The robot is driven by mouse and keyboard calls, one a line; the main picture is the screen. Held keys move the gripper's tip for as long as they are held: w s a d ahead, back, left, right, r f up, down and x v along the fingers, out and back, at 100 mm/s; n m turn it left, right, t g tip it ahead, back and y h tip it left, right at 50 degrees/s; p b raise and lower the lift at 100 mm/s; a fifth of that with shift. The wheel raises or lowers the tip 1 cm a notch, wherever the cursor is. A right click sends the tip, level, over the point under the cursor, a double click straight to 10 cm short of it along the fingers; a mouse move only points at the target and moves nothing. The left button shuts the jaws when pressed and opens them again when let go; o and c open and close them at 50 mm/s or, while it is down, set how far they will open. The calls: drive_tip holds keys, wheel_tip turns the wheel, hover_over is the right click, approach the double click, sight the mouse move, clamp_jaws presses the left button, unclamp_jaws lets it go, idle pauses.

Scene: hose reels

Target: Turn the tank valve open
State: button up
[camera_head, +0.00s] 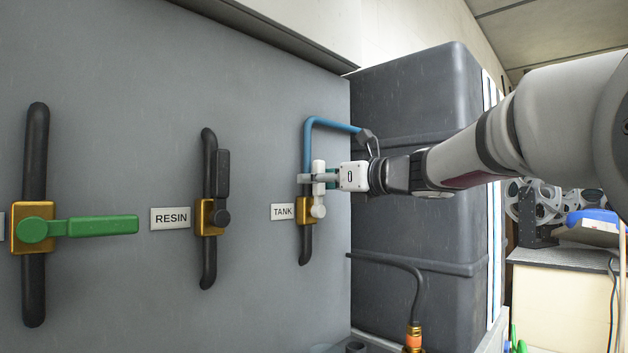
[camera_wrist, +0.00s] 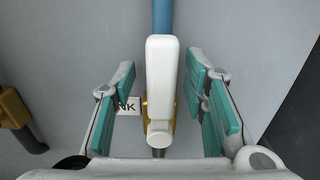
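The tank valve has a gold body (camera_head: 303,210) on a pipe that is blue above and black below, beside the TANK label (camera_head: 282,211). Its white handle (camera_wrist: 160,75) stands upright, in line with the pipe; the round pivot shows at its lower end. My gripper (camera_head: 317,179) is at the handle's upper part. In the wrist view its teal-padded fingers stand apart on both sides of the handle, with a visible gap on each side. The fingers hide part of the handle in the head view.
To the left are the resin valve (camera_head: 210,215), with a black upright handle, and another valve with a green handle (camera_head: 100,225) lying level to the right. A dark tank (camera_head: 410,230) stands behind my arm. A bench (camera_head: 565,290) with reels is at the right.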

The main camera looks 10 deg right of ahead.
drive_tip(key=v, duration=1.2)
idle(0.3)
